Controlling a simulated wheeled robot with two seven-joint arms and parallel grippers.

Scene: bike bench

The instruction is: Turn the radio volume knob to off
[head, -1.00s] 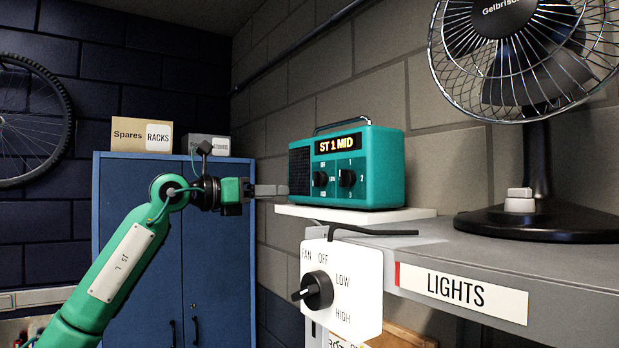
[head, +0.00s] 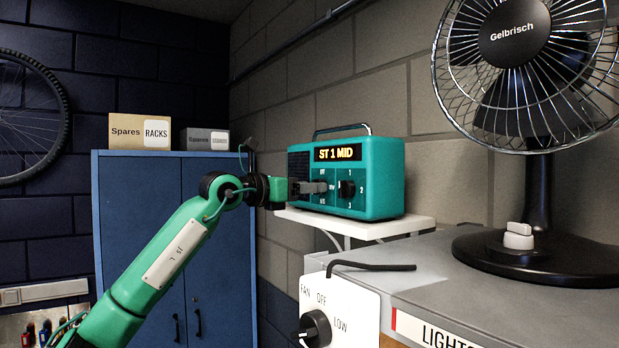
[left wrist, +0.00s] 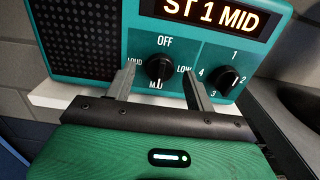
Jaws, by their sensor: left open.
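The teal radio (head: 360,190) stands on a white shelf (head: 360,221) on the wall; its display reads "ST 1 MID". Its black volume knob (left wrist: 160,69) has OFF above, LOW at right, MID below and LOUD at left. In the left wrist view its light mark seems to point down toward MID. My left gripper (left wrist: 158,84) is open, its two grey fingers on either side of the volume knob; I cannot tell whether they touch it. In the head view the left gripper (head: 312,187) hides the volume knob. My right gripper is out of view.
The station knob (left wrist: 229,80), numbered 1 to 4, sits close to the right finger. A fan (head: 515,120) stands on the grey bench (head: 450,270) at right. A fan control panel (head: 345,308) with a black knob hangs at the bench's front. A blue cabinet (head: 135,240) is behind my arm.

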